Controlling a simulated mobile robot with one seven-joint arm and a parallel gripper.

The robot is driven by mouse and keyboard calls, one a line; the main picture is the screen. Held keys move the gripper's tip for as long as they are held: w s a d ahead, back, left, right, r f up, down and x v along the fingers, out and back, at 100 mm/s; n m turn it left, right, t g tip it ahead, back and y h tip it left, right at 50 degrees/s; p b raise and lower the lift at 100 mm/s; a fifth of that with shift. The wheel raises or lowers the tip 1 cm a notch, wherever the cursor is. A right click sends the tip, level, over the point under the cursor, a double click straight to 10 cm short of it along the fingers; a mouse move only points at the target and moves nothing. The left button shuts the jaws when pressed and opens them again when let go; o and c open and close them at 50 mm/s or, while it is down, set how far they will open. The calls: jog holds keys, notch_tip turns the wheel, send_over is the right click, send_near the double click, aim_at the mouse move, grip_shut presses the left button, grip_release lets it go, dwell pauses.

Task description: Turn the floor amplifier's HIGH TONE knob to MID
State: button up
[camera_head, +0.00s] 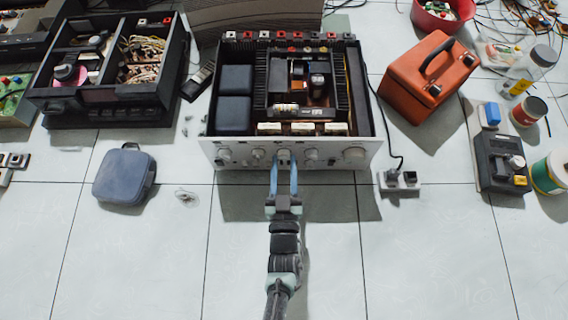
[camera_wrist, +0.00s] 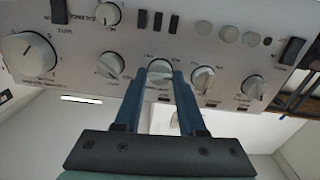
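The amplifier (camera_head: 374,150) sits on the floor with its top open and its silver front panel towards me. A row of knobs runs along the panel, with a large knob (camera_wrist: 28,55) at the left end in the wrist view. My gripper (camera_head: 284,160) is at the panel's middle. In the wrist view its two blue fingers stand apart, one on each side of a small round knob (camera_wrist: 160,70). I cannot tell whether they press on it. Similar knobs lie to its left (camera_wrist: 110,66) and right (camera_wrist: 203,80). The printed labels are too small and tilted to read, so which knob is HIGH TONE is unclear.
A dark opened unit (camera_head: 110,95) stands at the left, with a blue-grey pouch (camera_head: 124,175) before it. An orange case (camera_head: 430,75) and a small black device (camera_head: 500,163) are at the right. A socket block (camera_head: 399,180) lies near the amplifier's right corner. The front floor is clear.

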grip_shut()
jog(key=shift+m, duration=0.3)
jog(key=shift+a+m+p, duration=0.1)
jog(key=shift+m+p, duration=0.75)
jog(key=shift+m, duration=8.05)
jog(key=shift+s, duration=0.1)
jog(key=o, duration=0.8)
grip_release()
